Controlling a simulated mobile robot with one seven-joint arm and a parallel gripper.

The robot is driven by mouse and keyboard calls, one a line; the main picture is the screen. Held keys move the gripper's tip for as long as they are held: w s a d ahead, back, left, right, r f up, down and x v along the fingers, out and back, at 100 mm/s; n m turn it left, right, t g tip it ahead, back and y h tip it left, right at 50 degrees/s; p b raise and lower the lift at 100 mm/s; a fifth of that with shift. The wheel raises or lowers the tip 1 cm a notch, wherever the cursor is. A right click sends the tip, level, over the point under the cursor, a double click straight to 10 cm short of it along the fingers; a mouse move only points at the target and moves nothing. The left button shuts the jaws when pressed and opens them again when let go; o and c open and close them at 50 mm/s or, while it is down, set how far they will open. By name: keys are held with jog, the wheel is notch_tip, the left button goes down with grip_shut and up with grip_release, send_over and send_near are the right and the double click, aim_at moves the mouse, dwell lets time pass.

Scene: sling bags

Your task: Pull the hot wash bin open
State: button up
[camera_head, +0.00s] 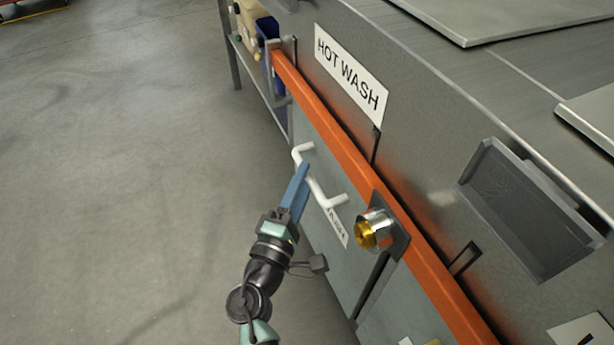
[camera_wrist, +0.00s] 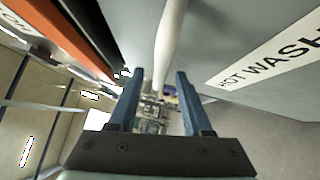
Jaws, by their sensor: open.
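The hot wash bin front (camera_head: 325,160) is a grey panel below an orange rail, and I see no clear gap showing it open. Its white bar handle (camera_head: 318,188) stands out from the panel. My gripper (camera_head: 300,175), with blue fingers, is open at the handle's middle. In the wrist view the handle (camera_wrist: 170,40) runs between the two fingertips (camera_wrist: 158,78) as seen from the wrist. I cannot tell whether either finger touches it. A white label (camera_wrist: 270,58) reading HOT WASH is on the panel beside the handle; my fingers and the handle partly hide it in the head view.
A larger HOT WASH sign (camera_head: 350,75) is on the grey housing above the orange rail (camera_head: 330,125). A chrome and brass knob (camera_head: 375,232) sticks out right of the handle. A grey tray (camera_head: 525,205) juts out farther right. The floor (camera_head: 120,180) at left is clear.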

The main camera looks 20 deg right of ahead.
jog(key=shift+x, duration=1.05)
grip_shut()
dwell(0.7)
